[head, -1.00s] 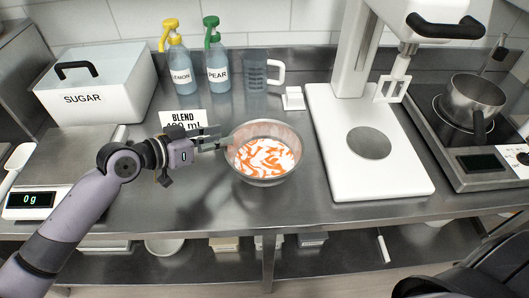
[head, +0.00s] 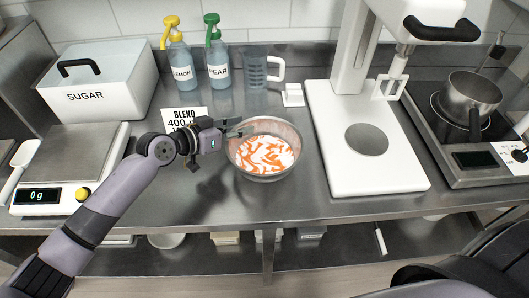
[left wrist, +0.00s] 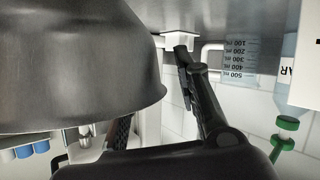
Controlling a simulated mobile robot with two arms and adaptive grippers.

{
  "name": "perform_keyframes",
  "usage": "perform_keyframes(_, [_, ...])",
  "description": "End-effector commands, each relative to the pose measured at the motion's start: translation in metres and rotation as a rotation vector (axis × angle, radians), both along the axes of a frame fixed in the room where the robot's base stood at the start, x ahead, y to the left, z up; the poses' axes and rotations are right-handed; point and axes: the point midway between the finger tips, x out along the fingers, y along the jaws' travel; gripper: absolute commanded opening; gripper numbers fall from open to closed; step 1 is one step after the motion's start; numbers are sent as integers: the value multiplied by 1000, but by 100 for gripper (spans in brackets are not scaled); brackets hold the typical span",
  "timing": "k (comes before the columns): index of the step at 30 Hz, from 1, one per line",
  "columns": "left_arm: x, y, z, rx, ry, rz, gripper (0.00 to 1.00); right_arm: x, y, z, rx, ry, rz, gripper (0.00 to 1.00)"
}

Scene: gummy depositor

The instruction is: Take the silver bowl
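The silver bowl (head: 264,179) stands on the steel counter in the head view, holding white and orange contents. My left gripper (head: 238,128) is at the bowl's upper left rim, its fingers reaching the rim. In the left wrist view the bowl (left wrist: 75,65) fills the upper left as a large grey curved wall. There the left gripper's (left wrist: 155,90) two fingers are spread apart: one is partly hidden behind the bowl's edge, the other lies clear outside it. Whether a finger touches the bowl cannot be told. My right gripper is not in view.
A white machine (head: 395,180) with a round recess stands right of the bowl. A measuring jug (head: 256,72), pear bottle (head: 218,72) and lemon bottle (head: 180,75) stand behind. A blend sign (head: 184,116) is close behind the left gripper. A scale (head: 62,160) is at left.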

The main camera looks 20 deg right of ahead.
Motion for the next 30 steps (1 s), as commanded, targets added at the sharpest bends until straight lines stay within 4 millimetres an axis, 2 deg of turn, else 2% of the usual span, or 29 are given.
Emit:
perform_keyframes(2, [0, 0, 0, 0, 0, 0, 23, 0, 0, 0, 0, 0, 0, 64])
perform_keyframes(12, [0, 0, 0, 0, 0, 0, 0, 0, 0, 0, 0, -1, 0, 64])
perform_keyframes(30, [0, 1, 0, 1, -1, 1, 0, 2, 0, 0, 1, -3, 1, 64])
